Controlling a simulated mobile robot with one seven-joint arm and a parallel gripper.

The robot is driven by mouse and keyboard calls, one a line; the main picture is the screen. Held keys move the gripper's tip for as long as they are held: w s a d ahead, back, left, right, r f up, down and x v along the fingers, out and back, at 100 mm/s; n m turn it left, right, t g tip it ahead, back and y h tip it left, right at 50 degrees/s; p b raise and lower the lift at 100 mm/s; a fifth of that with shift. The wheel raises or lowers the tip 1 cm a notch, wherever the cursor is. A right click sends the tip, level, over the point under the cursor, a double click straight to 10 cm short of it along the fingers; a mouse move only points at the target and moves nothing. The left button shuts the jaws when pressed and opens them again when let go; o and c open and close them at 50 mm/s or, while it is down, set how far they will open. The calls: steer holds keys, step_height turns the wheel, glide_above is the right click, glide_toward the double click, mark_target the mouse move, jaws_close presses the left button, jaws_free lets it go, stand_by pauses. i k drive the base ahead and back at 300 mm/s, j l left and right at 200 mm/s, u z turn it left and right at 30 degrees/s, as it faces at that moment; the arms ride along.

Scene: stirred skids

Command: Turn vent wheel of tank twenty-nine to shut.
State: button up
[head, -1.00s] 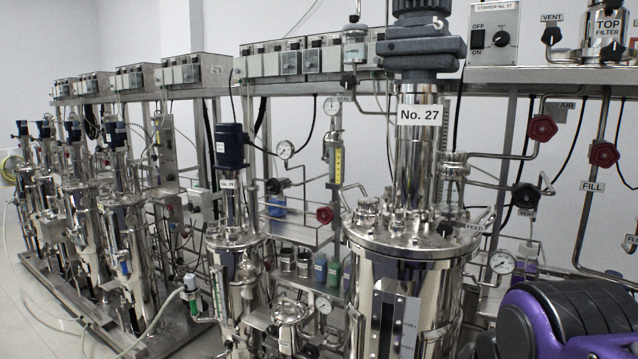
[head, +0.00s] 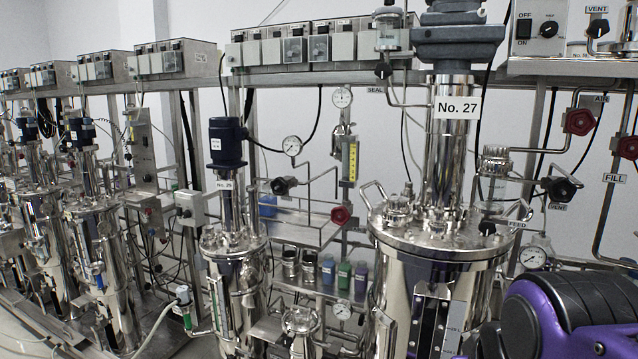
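A slim steel tank (head: 238,290) with a dark blue motor (head: 226,142) stands left of centre. Its small tag (head: 224,185) seems to read No. 29, but it is hard to read. A black handwheel (head: 281,186) sits on the pipe just right of its column; I see no readable label on it. A red wheel (head: 341,215) is farther right. Whether either wheel is open or shut I cannot tell. My gripper is not in view; only a purple and black part of my arm shows at the lower right.
The large tank No. 27 (head: 440,275) stands right of the slim tank, with a black wheel (head: 562,189) labelled VENT beside it. Several more tanks (head: 100,270) line the left. A steel pot (head: 300,325) stands in front, and a low shelf (head: 325,290) holds bottles.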

mark_target(284, 185)
steer(key=i+j, duration=0.15)
steer(key=j, duration=0.65)
steer(key=i+j+z, duration=0.15)
steer(key=j, duration=1.5)
steer(key=i+j+z, duration=0.1)
steer(key=j, duration=0.75)
